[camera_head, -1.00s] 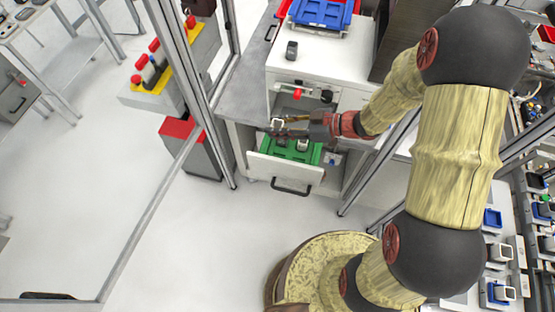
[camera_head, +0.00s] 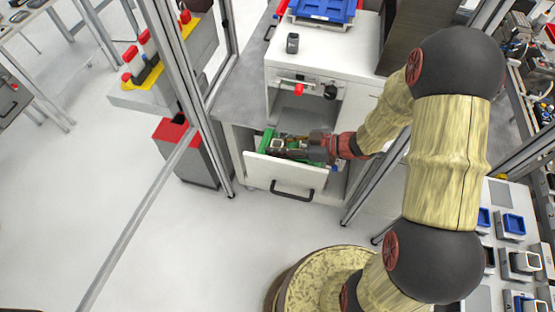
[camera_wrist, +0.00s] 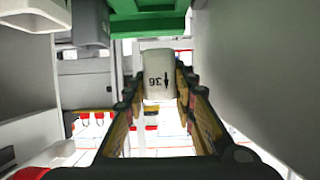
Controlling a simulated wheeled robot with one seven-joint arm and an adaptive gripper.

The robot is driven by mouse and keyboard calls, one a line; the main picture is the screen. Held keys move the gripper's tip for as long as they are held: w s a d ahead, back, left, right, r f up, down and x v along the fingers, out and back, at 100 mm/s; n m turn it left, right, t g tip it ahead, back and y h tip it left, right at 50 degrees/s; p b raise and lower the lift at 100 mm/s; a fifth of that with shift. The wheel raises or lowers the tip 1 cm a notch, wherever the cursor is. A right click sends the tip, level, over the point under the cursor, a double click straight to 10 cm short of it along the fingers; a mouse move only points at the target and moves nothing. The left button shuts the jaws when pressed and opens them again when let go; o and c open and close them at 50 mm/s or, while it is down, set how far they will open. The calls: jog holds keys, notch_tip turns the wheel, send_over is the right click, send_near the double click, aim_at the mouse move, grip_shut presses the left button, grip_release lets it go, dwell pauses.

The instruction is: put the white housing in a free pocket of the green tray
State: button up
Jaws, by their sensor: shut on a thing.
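The white housing (camera_wrist: 158,76), marked "36" with a black arrow, sits between the two fingers of my gripper (camera_wrist: 157,92) in the wrist view. My gripper is shut on it. In the head view, my gripper (camera_head: 285,150) is down inside the open drawer, over the green tray (camera_head: 267,139). The housing's small pale end (camera_head: 276,145) shows at the fingertips. The green tray also shows along the top of the wrist view (camera_wrist: 150,20). My gripper hides most of the tray and its pockets. I cannot tell whether the housing touches the tray.
The drawer's white front (camera_head: 265,172) stands close in front of my gripper. The white cabinet top (camera_head: 335,45) is above and behind, with a blue tray (camera_head: 322,10) and a small dark part (camera_head: 292,43). A metal frame post (camera_head: 200,110) stands at the left.

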jog(key=shift+f+b, duration=0.55)
jog(key=shift+f, duration=2.55)
jog(key=shift+f, duration=0.15)
jog(key=o, duration=1)
jog(key=shift+d+r, duration=0.15)
jog(key=shift+r, duration=0.1)
jog(key=p+v, duration=0.2)
jog(key=v, duration=0.9)
jog(key=shift+s+d, duration=0.1)
jog(key=shift+d, duration=0.2)
